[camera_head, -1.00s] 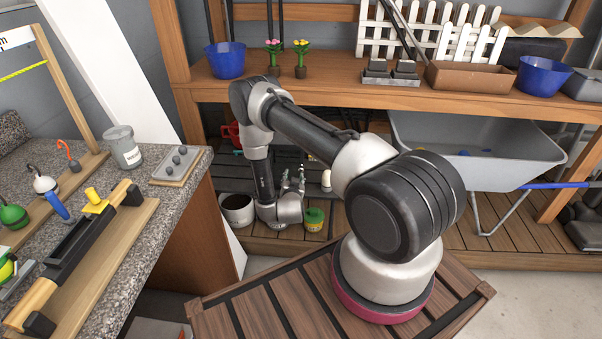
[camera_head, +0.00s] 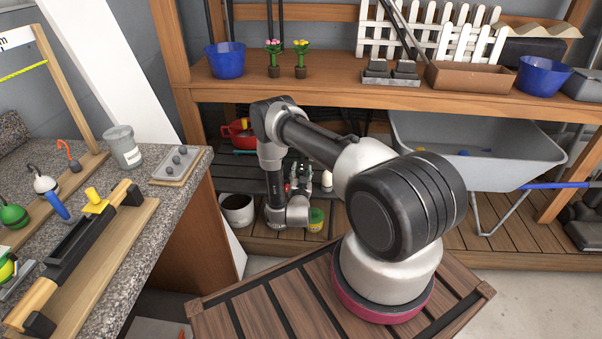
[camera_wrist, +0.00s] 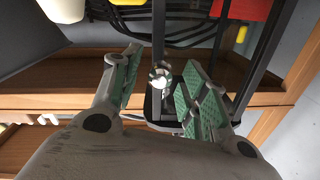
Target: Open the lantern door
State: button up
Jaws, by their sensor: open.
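The lantern (camera_wrist: 153,105) shows in the wrist view as a black frame with thin upright bars and a dark base plate. A shiny silver knob (camera_wrist: 160,76) sits on one of its bars. My gripper (camera_wrist: 162,60) is open, with its green-padded fingers on either side of the knob. I cannot tell whether either pad touches it. In the head view my gripper (camera_head: 298,180) is low in front of the lower shelf, and the lantern is hard to make out behind it. The door's edge and hinge cannot be told apart from the frame.
A red container (camera_head: 240,134) is behind on the shelf. The upper shelf (camera_head: 330,95) overhangs this space. A granite worktop (camera_head: 150,205) is at left, a wheelbarrow (camera_head: 480,165) at right.

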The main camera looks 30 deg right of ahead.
grip_shut()
jog(key=shift+s+a, duration=0.1)
jog(key=shift+s+a+m+g+h, duration=0.55)
jog(key=shift+a+m+g+h, duration=0.25)
jog(key=shift+a+h, duration=0.15)
jog(key=shift+s+a+m+g+h, duration=0.5)
jog(key=shift+a+m+g+h, duration=0.35)
jog(key=shift+h, duration=0.2)
jog(key=shift+s+a+m+g+h, duration=0.3)
jog(key=shift+a+m+g+h, duration=0.35)
jog(key=shift+a+m+g, duration=0.15)
jog(key=shift+s+a+m+g+h, duration=0.3)
jog(key=shift+a+m+g+h, duration=0.25)
jog(key=shift+a+g+h, duration=0.25)
jog(key=shift+d, duration=0.1)
